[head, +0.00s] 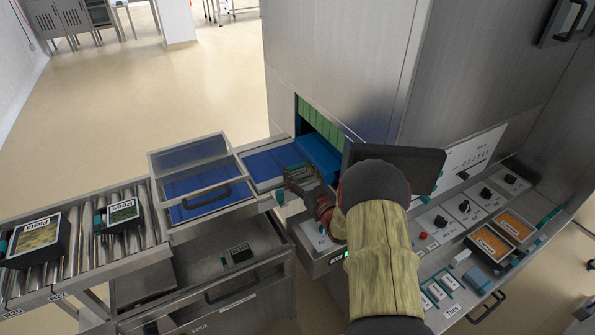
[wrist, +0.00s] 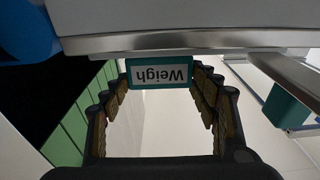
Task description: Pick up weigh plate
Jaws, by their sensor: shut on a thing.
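The weigh plate (wrist: 160,73) shows in the wrist view as a small light panel in a teal frame, its word "Weigh" upside down. It sits between the fingertips of my gripper (wrist: 161,90), which is shut on its two sides. A steel edge (wrist: 190,42) runs right beside the plate; I cannot tell whether they touch. The plate cannot be made out there.
A green strip curtain (head: 322,121) hangs in the machine's opening. A clear-lidded steel box (head: 190,160) stands left of my gripper. Roller conveyor (head: 80,250) holds Pasta (head: 38,238) and Peas (head: 123,213) trays. A dark screen (head: 392,160) and control panel lie to the right.

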